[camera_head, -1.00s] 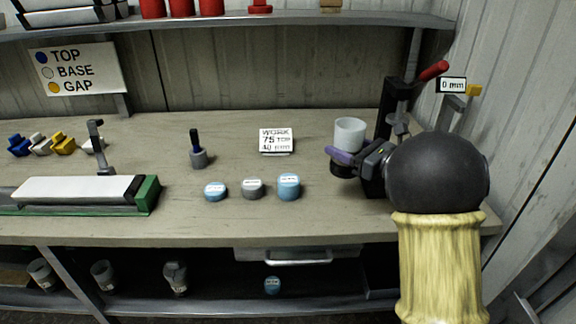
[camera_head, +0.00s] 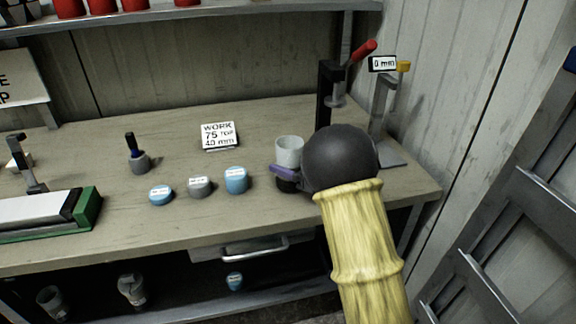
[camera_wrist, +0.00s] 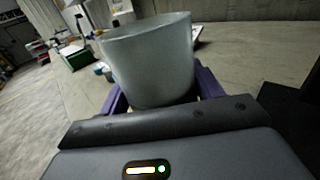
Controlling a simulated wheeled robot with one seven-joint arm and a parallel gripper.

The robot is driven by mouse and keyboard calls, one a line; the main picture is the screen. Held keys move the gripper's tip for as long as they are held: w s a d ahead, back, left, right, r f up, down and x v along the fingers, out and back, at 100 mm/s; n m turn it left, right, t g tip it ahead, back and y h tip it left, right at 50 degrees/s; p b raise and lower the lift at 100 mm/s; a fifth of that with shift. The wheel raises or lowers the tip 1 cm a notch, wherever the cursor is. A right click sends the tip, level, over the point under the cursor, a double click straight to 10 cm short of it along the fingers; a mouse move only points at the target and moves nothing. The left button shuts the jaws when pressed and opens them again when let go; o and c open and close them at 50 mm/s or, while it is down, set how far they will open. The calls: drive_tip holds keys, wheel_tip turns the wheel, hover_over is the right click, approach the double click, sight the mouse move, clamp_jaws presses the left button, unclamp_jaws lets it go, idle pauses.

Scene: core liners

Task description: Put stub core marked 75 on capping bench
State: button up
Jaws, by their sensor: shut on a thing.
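My gripper (camera_head: 287,172), with purple fingers, is shut on a pale grey-white cylinder (camera_head: 290,150), at the right part of the capping bench (camera_head: 110,235). The cylinder is upright in the head view, and it fills the middle of the wrist view (camera_wrist: 150,60) between the fingers. I see no number on it, so I cannot tell whether it is the stub core marked 75. A dark round part shows just below the fingers; whether the cylinder touches anything beneath is hidden. A white card (camera_head: 219,136) on the bench reads "WORK 75 TOP 40 mm".
A blue disc (camera_head: 161,195), a grey piece (camera_head: 200,187) and a taller blue piece (camera_head: 236,180) stand left of my gripper. A red-handled press (camera_head: 328,95) and a "0 mm" gauge (camera_head: 383,64) stand behind and right. Bench around the card is clear.

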drive_tip(key=shift+f, duration=0.5)
drive_tip(key=shift+s+a, duration=0.1)
drive_tip(key=o, duration=0.9)
drive_tip(key=b+v, duration=0.1)
drive_tip(key=v, duration=1)
drive_tip(key=shift+s+d, duration=0.2)
drive_tip(key=shift+d, duration=0.3)
